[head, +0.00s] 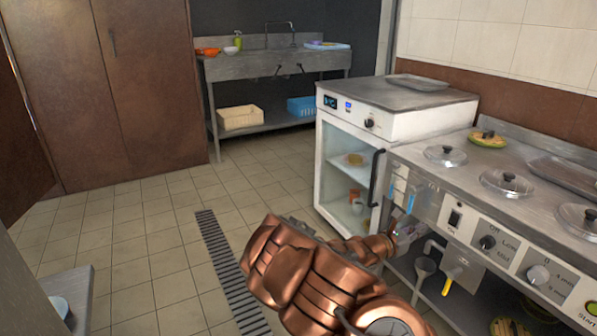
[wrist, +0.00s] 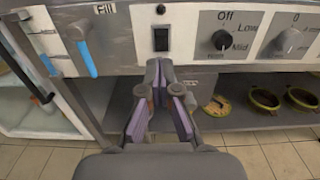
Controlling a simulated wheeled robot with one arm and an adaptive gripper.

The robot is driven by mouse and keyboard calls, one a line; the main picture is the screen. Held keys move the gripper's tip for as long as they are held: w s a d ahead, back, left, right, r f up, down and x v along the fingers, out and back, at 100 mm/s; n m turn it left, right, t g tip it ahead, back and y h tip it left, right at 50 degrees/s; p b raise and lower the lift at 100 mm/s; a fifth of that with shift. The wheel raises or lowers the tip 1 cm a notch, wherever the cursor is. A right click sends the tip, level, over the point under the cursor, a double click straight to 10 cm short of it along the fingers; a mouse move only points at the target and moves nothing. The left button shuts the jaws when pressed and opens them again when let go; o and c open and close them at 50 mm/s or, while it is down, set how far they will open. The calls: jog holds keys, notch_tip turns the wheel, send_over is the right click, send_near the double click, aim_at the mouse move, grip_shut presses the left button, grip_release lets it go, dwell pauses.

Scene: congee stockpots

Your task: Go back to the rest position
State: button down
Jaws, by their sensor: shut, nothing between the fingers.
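My gripper (wrist: 161,72) is shut and empty in the wrist view, its fingertips just below the black rocker switch (wrist: 161,38) on the cooker's front panel. I cannot tell whether the tips touch the panel. In the head view my copper-coloured arm reaches right across the floor, and my gripper (head: 399,234) is small and partly hidden near the steel counter's front (head: 420,190). The rocker switch also shows in the head view (head: 454,218).
Glass lids (head: 507,183) cover the cooker's wells. A white glass-door cabinet (head: 345,170) stands left of the cooker. A yellow-handled tap (head: 447,285) hangs below.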

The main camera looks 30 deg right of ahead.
jog(key=s+a+r+m+g+y+p, duration=0.2)
jog(key=s+a+r+m+g+p, duration=0.15)
jog(key=s+r+m+p, duration=0.55)
jog(key=s+a+r+m+g+y+p, duration=0.25)
jog(key=s+a+r+m, duration=0.3)
jog(key=r, duration=0.75)
jog(key=s+a+r+m+t+y+p, duration=0.1)
jog(key=s+a+r+y+p, duration=0.2)
jog(key=a+p, duration=0.3)
jog(key=s+a+r+m+t+y+p, duration=0.1)
jog(key=s+a+r+y+p, duration=0.3)
jog(key=a, duration=1.3)
jog(key=s+a+r+m+t+y+p, duration=0.1)
jog(key=s+a+r+y+p, duration=0.3)
jog(key=a, duration=0.7)
jog(key=m+y+p, duration=0.1)
jog(key=y+p, duration=0.1)
jog(key=p, duration=0.2)
jog(key=shift+a+t, duration=0.3)
jog(key=shift+y, duration=0.25)
